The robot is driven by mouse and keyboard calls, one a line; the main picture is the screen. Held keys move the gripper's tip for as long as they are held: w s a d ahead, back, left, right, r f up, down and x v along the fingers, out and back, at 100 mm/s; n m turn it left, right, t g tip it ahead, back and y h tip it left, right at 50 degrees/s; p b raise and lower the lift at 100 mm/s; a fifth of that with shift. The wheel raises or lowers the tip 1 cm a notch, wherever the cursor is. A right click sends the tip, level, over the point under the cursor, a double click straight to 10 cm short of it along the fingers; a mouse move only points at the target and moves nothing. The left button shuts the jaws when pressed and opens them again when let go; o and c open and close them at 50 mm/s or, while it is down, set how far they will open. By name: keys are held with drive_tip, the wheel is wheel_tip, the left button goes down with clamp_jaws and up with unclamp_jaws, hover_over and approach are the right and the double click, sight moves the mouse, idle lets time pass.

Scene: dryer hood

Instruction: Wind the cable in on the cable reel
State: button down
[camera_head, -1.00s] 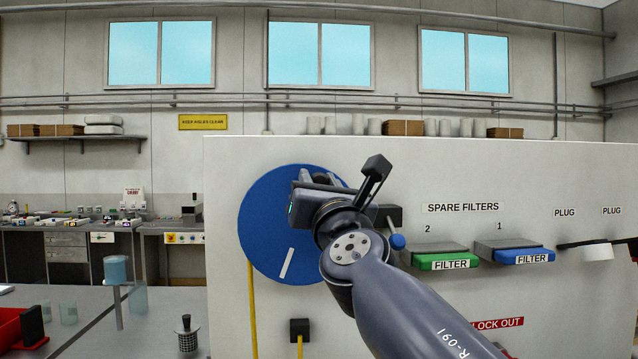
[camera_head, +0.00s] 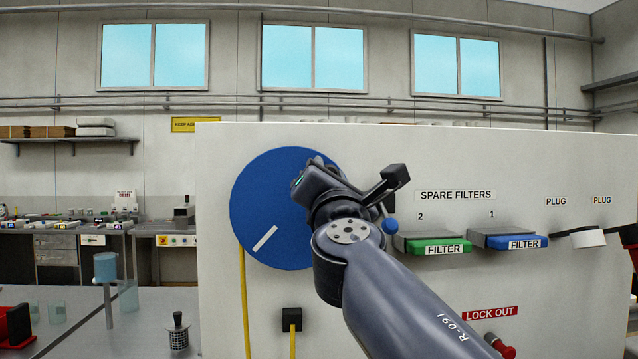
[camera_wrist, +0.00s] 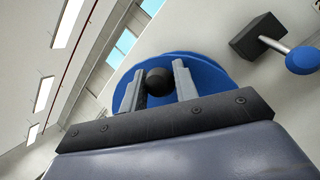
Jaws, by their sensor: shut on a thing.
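The cable reel (camera_head: 262,205) is a large blue disc on the white panel, with a white stripe at its lower part. It also shows in the wrist view (camera_wrist: 208,78). The yellow cable (camera_head: 244,305) hangs straight down from the reel's left edge. My gripper (camera_head: 308,178) is in front of the reel's upper right part and hides some of it. In the wrist view my gripper (camera_wrist: 162,84) has its two fingers on either side of a round black knob (camera_wrist: 158,81) on the reel, and is shut on it.
A blue-ended lever (camera_head: 390,226) on a dark block sits just right of the reel, close to my arm. Green (camera_head: 438,247) and blue (camera_head: 516,242) filters are further right. A black box (camera_head: 292,320) with a yellow cable is below.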

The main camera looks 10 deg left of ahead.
wheel_tip(320, 180, down, 3)
drive_tip(key=d+m+h+b, duration=0.2)
drive_tip(key=m+h+b, duration=0.1)
drive_tip(key=m, duration=0.3)
drive_tip(key=m+g+h+b, duration=0.2)
drive_tip(key=m+g, duration=0.5)
drive_tip(key=m, duration=1.5)
approach(289, 264)
drive_tip(key=w+d, duration=0.1)
drive_tip(key=w, duration=0.1)
drive_tip(key=w+d, duration=0.1)
drive_tip(key=w, duration=0.1)
drive_tip(key=w+d+f, duration=0.1)
drive_tip(key=w, duration=0.1)
drive_tip(key=shift+w, duration=0.2)
drive_tip(key=shift+s+a+m+g+y+p, duration=0.15)
drive_tip(key=shift+a+m+g+y+p, duration=0.2)
drive_tip(key=shift+a+m, duration=0.3)
drive_tip(key=shift+s+a+m+g+y+p, duration=0.25)
drive_tip(key=shift+a+m+g, duration=0.1)
drive_tip(key=shift+a+m, duration=0.3)
drive_tip(key=shift+f, duration=0.1)
drive_tip(key=c, duration=1.4)
unclamp_jaws()
